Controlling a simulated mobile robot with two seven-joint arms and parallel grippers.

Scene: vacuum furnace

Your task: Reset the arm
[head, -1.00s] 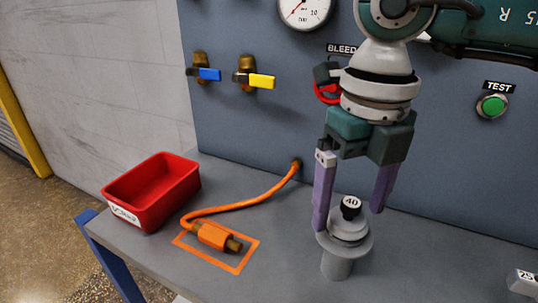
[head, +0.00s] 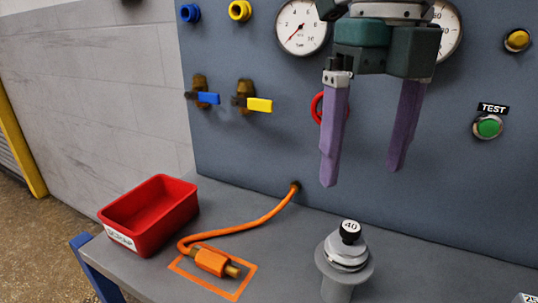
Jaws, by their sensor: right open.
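My right gripper (head: 363,178) hangs in the upper middle of the head view, fingers pointing down. Its two purple fingers are spread apart with nothing between them. It is above and clear of the metal fitting (head: 346,257) with the black cap (head: 350,232) marked 40, which stands upright on the grey bench. My left gripper is not in view.
The grey panel (head: 260,150) behind carries gauges (head: 303,28), a blue valve handle (head: 208,98), a yellow one (head: 260,104) and a green TEST button (head: 488,127). A red scrap bin (head: 150,222) and an orange hose (head: 235,225) with its connector (head: 213,262) lie on the bench at left.

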